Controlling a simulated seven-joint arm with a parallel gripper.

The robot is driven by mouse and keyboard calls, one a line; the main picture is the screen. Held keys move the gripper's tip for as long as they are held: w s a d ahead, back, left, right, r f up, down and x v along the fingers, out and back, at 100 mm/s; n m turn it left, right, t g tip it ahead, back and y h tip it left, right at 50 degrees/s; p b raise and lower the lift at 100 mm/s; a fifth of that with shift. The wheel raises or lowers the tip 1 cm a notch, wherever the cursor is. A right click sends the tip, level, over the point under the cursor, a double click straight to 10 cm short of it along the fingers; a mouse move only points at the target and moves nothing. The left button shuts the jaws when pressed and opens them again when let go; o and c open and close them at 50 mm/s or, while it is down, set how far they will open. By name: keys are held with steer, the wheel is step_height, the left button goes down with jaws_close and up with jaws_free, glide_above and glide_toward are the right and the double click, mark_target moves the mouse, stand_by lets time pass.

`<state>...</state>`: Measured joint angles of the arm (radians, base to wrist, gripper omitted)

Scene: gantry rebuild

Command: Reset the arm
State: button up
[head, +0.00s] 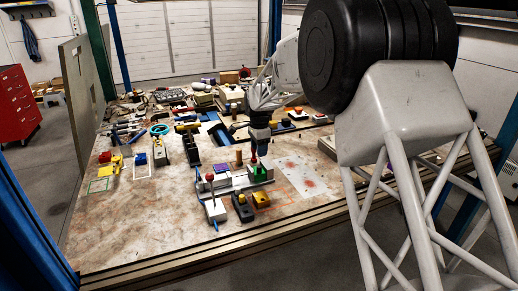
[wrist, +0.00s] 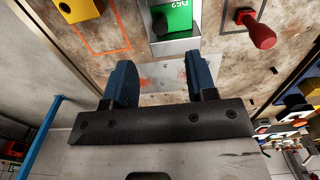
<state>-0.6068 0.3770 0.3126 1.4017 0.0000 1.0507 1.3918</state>
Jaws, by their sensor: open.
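My gripper (wrist: 157,72) is open and empty in the wrist view, its two blue fingers apart with bare worktop showing between them. A green block marked D52 (wrist: 174,18) lies beyond the fingertips, at the top of that view. In the head view my gripper (head: 256,157) hangs low over the workbench (head: 130,220), close to the green block (head: 260,173). Whether the fingers touch anything there is too small to tell. My arm reaches in from the right.
A red-knobbed handle (wrist: 260,33) and a yellow part (wrist: 78,9) flank the green block. In the head view, the red-topped lever (head: 211,179) stands left of my gripper and a yellow-black part (head: 262,199) sits in front. The front-left bench is clear.

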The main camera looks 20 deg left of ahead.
stand_by(0.6)
steer(key=s+d+r+n, duration=0.1)
steer(key=s+d+r, duration=0.4)
steer(key=d, duration=0.6)
steer(key=s+d+r+n+t, duration=0.15)
steer(key=s+d+r, duration=0.45)
steer(key=d, duration=0.6)
steer(key=s+d+r+n, duration=0.2)
steer(key=s+d+r, duration=0.3)
steer(key=d, duration=0.6)
steer(key=s+d+f+n, duration=0.1)
steer(key=s+d, duration=0.5)
steer(key=s, duration=0.4)
steer(key=s+d+f+n, duration=0.2)
steer(key=s+d, duration=0.5)
steer(key=s, duration=0.4)
steer(key=s+d+f+n+t, duration=0.1)
steer(key=s+d, duration=0.6)
steer(key=s, duration=0.4)
steer(key=shift+f, duration=0.2)
steer(key=shift+d, duration=0.1)
